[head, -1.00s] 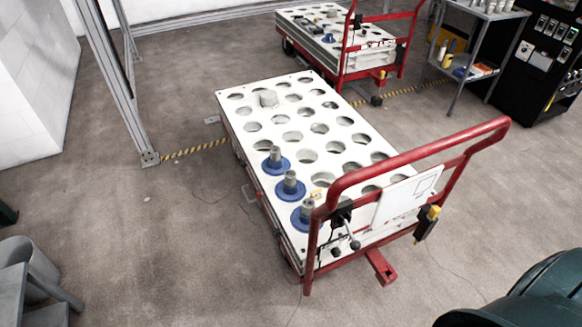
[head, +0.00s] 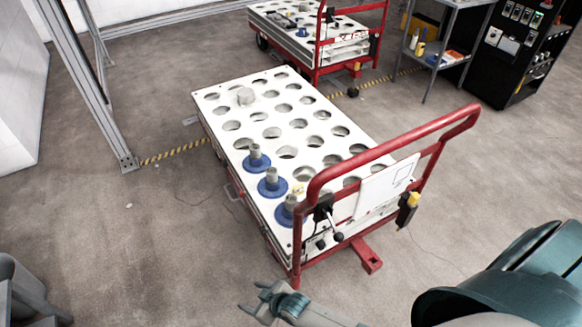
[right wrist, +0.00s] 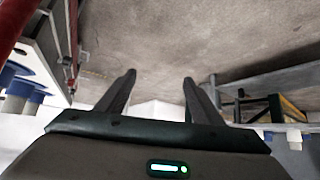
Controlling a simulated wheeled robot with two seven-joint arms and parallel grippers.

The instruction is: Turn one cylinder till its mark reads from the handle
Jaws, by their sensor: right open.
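Three cylinders with blue round flanges and grey tops stand in a row along the cart's left edge: the far one (head: 254,161), the middle one (head: 271,185) and the near one (head: 288,212). The red handle (head: 395,145) rises at the near end. My right gripper (head: 251,297) is open and empty, low in front of the cart's near left corner. Its parted fingers also show in the right wrist view (right wrist: 158,78). My left gripper is not visible.
A white panel (head: 384,190) and a black box with levers (head: 322,210) hang on the handle frame. A red foot (head: 368,258) juts out below. A second cart (head: 325,50), a shelf (head: 440,45) and a metal post (head: 95,90) stand behind. Floor is clear left of the cart.

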